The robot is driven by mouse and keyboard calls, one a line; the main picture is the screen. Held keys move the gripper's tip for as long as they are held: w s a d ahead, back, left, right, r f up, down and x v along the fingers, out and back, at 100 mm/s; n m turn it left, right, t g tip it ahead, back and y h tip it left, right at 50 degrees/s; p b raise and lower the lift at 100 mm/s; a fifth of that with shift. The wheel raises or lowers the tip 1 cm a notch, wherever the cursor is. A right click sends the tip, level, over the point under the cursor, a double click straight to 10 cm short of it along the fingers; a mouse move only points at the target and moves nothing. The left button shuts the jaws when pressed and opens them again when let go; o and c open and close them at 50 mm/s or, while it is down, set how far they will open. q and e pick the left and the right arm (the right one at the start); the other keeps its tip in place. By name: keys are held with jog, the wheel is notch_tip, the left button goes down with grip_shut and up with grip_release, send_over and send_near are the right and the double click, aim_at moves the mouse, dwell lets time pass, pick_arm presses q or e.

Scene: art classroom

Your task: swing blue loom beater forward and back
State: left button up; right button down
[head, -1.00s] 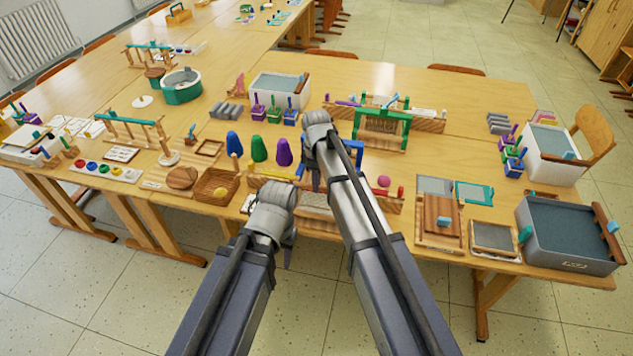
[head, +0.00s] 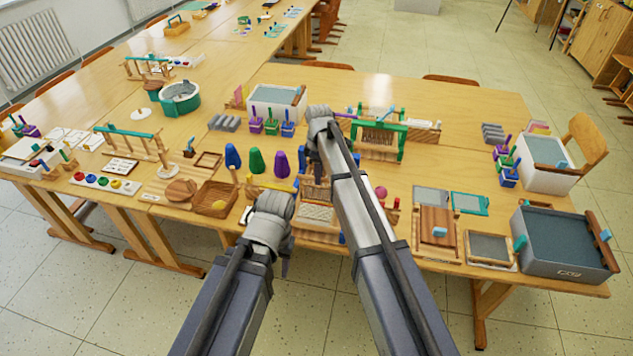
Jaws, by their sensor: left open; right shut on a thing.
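A small wooden loom (head: 317,213) with pale cloth stands near the table's front edge, between my two arms. Blue parts (head: 343,239) show at its front right and beside its upper left. My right gripper (head: 318,168) points down over the back of this loom, shut on a part that I take to be the blue beater. My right forearm hides much of the loom's right side and most of the held part. My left gripper (head: 285,266) is open and empty, hanging in front of the table edge, left of the loom.
A green loom (head: 380,139) stands behind my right arm. Green and purple cones (head: 255,161) and a wooden tray (head: 213,198) lie to the left. A grey bin (head: 565,248) is at the right front.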

jog(key=shift+w+d+f, duration=0.1)
jog(key=shift+w+d, duration=0.1)
jog(key=shift+w, duration=0.35)
jog(key=shift+w+d, duration=0.15)
jog(key=shift+w, duration=0.35)
jog(key=c, duration=0.8)
grip_release()
notch_tip(320, 180, up, 8)
jog(key=p, duration=0.8)
jog(key=shift+s, duration=0.15)
jog(key=shift+f, duration=0.1)
